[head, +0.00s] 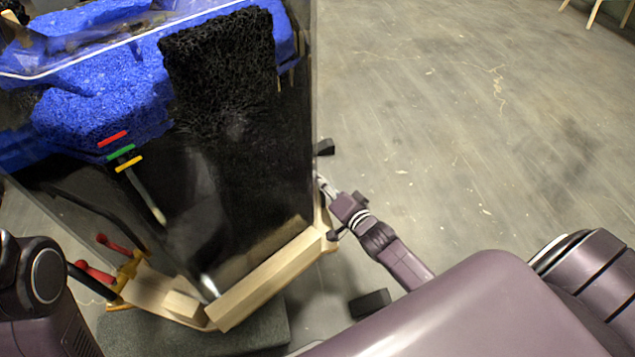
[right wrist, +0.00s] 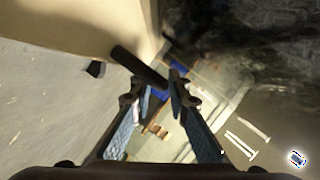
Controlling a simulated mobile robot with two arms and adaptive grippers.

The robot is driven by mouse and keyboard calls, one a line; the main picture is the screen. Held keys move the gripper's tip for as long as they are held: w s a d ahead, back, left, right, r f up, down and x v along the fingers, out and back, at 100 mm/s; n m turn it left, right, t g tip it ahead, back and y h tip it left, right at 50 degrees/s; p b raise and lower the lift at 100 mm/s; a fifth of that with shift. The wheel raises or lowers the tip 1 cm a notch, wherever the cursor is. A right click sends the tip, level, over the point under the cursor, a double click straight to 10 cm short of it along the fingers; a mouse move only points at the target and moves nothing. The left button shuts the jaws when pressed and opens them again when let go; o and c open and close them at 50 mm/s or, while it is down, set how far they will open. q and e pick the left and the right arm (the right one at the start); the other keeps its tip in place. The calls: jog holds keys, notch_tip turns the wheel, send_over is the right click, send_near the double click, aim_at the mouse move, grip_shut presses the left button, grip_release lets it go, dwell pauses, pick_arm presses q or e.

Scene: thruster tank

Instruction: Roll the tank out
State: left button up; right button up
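The tank (head: 290,190) fills the left of the head view, with clear walls, blue and black foam inside and a pale wooden base frame (head: 270,277). My right gripper (head: 325,187) is at the tank's lower right corner. In the right wrist view my right gripper (right wrist: 155,93) has its blue-padded fingers apart. A black bar (right wrist: 138,66) crosses in front of the fingertips, close to or touching the right one; I cannot tell if it is between them. My left arm is at the lower left; its gripper fingers do not show.
A dark grey block (head: 265,318) lies below the tank's front. Red handles (head: 112,242) and an orange fitting (head: 128,270) are at its lower left. Black pieces stick out at its right side (head: 325,147). The concrete floor (head: 480,130) to the right is clear.

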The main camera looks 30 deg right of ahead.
jog(key=shift+x, duration=0.75)
jog(key=shift+c, duration=0.5)
grip_shut()
